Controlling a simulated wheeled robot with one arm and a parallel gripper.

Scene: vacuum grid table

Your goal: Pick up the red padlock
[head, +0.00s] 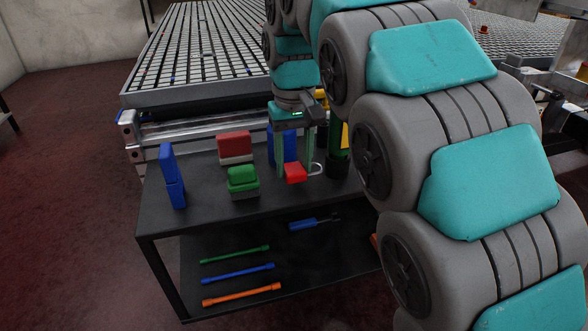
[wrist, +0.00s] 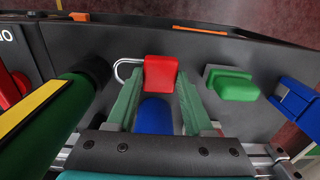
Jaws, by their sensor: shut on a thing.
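The red padlock (head: 295,173) is at the front part of the black table top, its silver shackle pointing right in the head view. In the wrist view the padlock (wrist: 160,72) sits between the fingertips, with its shackle to the left. My gripper (head: 294,164) reaches down from above. Its two green fingers, also in the wrist view (wrist: 160,80), are shut on the padlock's red body, one on each side. I cannot tell whether the padlock touches the table or is slightly above it.
A blue object (head: 283,147) stands right behind my gripper. A green cylinder with a yellow band (wrist: 45,115) is close beside the shackle. A green-topped block (head: 243,179), a red-topped block (head: 235,147) and a blue hinged object (head: 172,178) stand left. Rods lie on the lower shelf (head: 330,260).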

